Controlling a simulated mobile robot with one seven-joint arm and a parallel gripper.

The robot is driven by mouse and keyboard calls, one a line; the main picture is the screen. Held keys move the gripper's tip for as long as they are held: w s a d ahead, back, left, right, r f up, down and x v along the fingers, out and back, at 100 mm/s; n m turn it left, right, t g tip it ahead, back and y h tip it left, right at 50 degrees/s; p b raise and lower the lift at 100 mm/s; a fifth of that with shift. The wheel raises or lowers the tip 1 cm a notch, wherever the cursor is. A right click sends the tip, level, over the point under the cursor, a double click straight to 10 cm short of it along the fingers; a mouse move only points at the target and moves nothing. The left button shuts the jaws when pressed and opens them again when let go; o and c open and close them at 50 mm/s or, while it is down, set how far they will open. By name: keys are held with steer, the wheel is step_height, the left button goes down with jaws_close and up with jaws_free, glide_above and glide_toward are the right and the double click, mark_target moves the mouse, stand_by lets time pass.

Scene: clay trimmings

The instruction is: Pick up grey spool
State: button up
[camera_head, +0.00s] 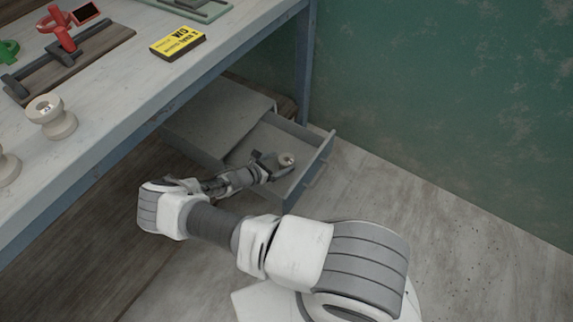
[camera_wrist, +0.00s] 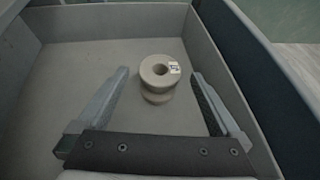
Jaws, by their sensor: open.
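A grey spool (camera_wrist: 158,80) stands upright in an open drawer (camera_wrist: 70,19), with a small white label on its top rim. It also shows in the head view (camera_head: 287,160), partly hidden by my gripper (camera_head: 272,162). In the wrist view my gripper (camera_wrist: 160,88) is open, with one finger to the left of the spool and one to the right. There is a gap on both sides, wider on the left.
The drawer (camera_head: 313,158) is pulled out beneath the workbench (camera_head: 115,87), its walls around my gripper. On the bench are another spool (camera_head: 51,117), a yellow box (camera_head: 178,42) and a red clamp (camera_head: 62,30). The floor right of the drawer is clear.

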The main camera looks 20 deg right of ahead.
steer(key=x, duration=0.2)
steer(key=shift+w+d+f, duration=0.15)
steer(key=shift+d+f, duration=0.05)
steer(key=shift+d, duration=0.1)
steer(key=shift+c, duration=0.3)
steer(key=shift+r, duration=0.15)
steer(key=c, duration=1.5)
